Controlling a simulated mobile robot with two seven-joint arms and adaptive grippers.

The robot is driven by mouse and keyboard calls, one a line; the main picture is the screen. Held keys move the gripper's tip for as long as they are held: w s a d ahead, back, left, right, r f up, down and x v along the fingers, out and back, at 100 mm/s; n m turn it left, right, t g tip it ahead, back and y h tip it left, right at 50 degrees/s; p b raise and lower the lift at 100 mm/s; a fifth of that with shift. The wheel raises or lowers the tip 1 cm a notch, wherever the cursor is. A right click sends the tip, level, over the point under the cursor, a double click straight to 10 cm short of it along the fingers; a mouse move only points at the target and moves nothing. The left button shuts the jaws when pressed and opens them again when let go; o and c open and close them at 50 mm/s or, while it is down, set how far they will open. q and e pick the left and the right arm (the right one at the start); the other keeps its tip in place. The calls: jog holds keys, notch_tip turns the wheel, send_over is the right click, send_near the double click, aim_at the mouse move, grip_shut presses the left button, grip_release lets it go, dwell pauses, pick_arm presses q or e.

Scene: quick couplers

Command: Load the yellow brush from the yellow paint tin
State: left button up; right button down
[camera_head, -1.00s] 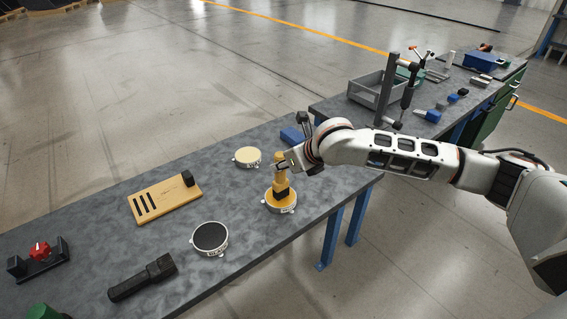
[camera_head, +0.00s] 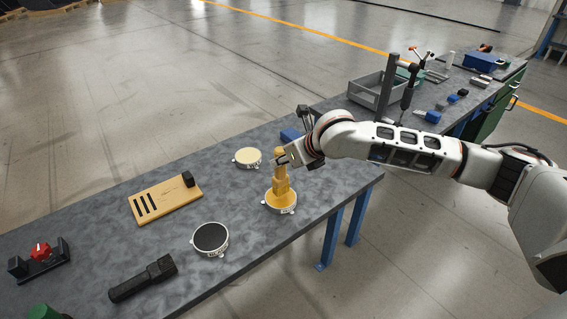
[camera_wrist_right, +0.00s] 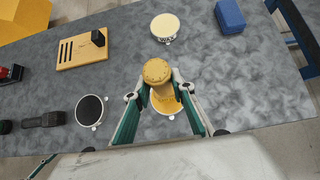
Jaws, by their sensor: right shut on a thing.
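The yellow brush (camera_head: 281,184) stands upright over the yellow paint tin (camera_head: 281,208), a low round tin with yellow paint inside. My right gripper (camera_head: 284,160) is shut on the brush's handle near its top. The brush's lower end shows yellow; I cannot tell whether it touches the paint or hangs just above it. In the right wrist view the brush's round top (camera_wrist_right: 157,71) sits between the fingers of the right gripper (camera_wrist_right: 161,92), with part of the yellow tin (camera_wrist_right: 172,106) below. My left gripper is not in view.
A black-topped tin (camera_head: 210,238) and a cream tin marked WAX (camera_head: 247,157) stand nearby. A slotted wooden board (camera_head: 166,199), a black torch-like tool (camera_head: 143,278) and a red knob on a black stand (camera_head: 40,251) lie left. A blue block (camera_head: 291,135) is behind the arm.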

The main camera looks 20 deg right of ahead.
aim_at(279, 148)
jog(key=shift+r, duration=2.4)
